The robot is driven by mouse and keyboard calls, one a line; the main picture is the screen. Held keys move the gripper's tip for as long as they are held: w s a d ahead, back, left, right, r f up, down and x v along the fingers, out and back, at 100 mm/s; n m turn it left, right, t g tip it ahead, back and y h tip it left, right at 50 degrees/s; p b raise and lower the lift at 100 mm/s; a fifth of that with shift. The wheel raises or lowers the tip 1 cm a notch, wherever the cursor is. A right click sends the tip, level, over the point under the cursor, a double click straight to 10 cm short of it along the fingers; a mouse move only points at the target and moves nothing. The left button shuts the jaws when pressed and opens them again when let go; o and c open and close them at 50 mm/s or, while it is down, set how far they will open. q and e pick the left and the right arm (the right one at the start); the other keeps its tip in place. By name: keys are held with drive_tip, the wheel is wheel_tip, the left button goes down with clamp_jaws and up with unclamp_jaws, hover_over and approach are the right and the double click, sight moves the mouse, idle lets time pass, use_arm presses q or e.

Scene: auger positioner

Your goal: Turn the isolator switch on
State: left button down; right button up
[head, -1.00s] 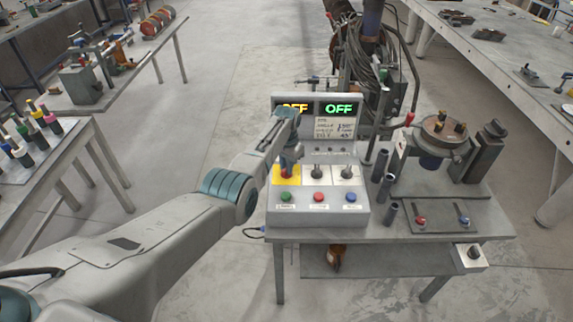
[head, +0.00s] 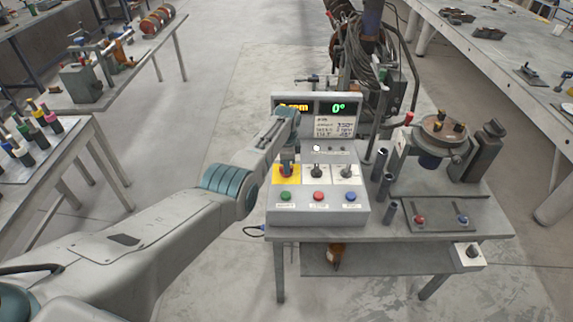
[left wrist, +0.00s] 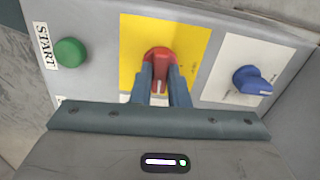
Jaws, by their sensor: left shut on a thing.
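The isolator switch (left wrist: 159,58) is a red knob on a yellow plate (left wrist: 192,45) of the grey control box. My left gripper (left wrist: 160,80) is shut on the red knob in the left wrist view. In the head view my left gripper (head: 286,168) comes down over the yellow plate (head: 278,180) and mostly hides the knob. The display at the back of the box reads "rpm" on its left screen (head: 293,108), partly hidden by my arm, and "0°" on its right screen (head: 338,108). My right gripper is not in view.
Beside the yellow plate are dark switches on white plates (head: 317,184), with a green button (head: 286,196), a red button (head: 318,196) and a blue button (head: 350,197) in front. A round-topped positioner (head: 443,131) stands right on the bench. A blue knob (left wrist: 254,80) is close by.

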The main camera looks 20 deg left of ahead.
use_arm(q)
drive_tip(key=shift+m, duration=0.5)
drive_tip(key=c, duration=1.4)
unclamp_jaws()
drive_tip(key=shift+r, duration=0.6)
wheel_tip(320, 180, up, 10)
drive_tip(key=b, duration=0.1)
drive_tip(key=shift+f+b, duration=0.2)
drive_tip(key=shift+b, duration=0.15)
